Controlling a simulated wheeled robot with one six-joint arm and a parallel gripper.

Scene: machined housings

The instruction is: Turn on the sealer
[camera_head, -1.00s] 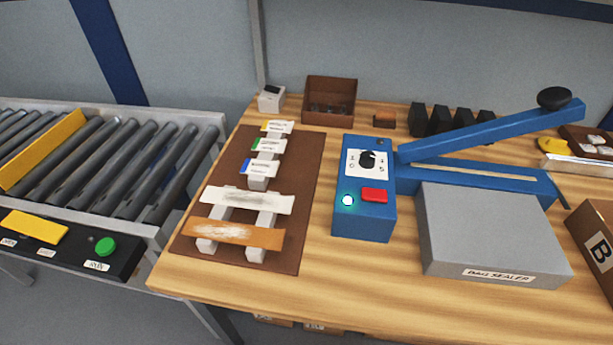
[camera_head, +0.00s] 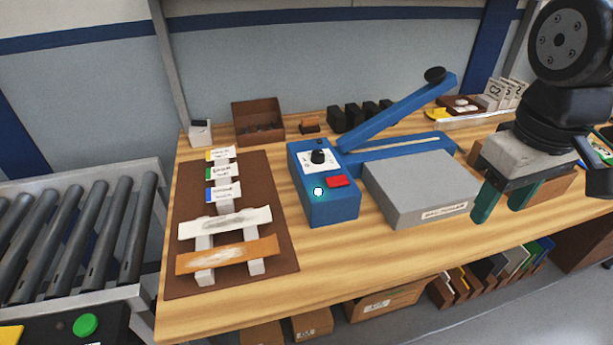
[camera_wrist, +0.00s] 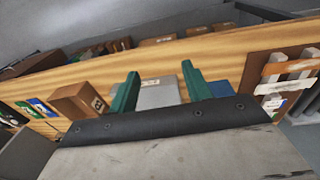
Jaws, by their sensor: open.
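The blue sealer (camera_head: 330,207) stands on the wooden table, with a white dial plate, a black knob (camera_head: 317,157), a red rocker (camera_head: 338,181) and a lit pale-green lamp (camera_head: 317,191). Its long blue lever arm (camera_head: 395,112) is raised, with a black ball at the end. A grey block with a label (camera_head: 420,187) sits against its right side. My gripper (camera_head: 502,205) is open and empty, to the right of the grey block, with green fingers pointing down. In the wrist view, my gripper (camera_wrist: 160,80) shows its two green fingers apart, with the grey block (camera_wrist: 158,95) beyond them.
A brown board (camera_head: 283,262) with several labelled pieces and two strips lies left of the sealer. A brown open box (camera_head: 258,122) and several black blocks stand behind. A roller conveyor (camera_head: 75,235) is at the left. Bare table lies in front of the sealer.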

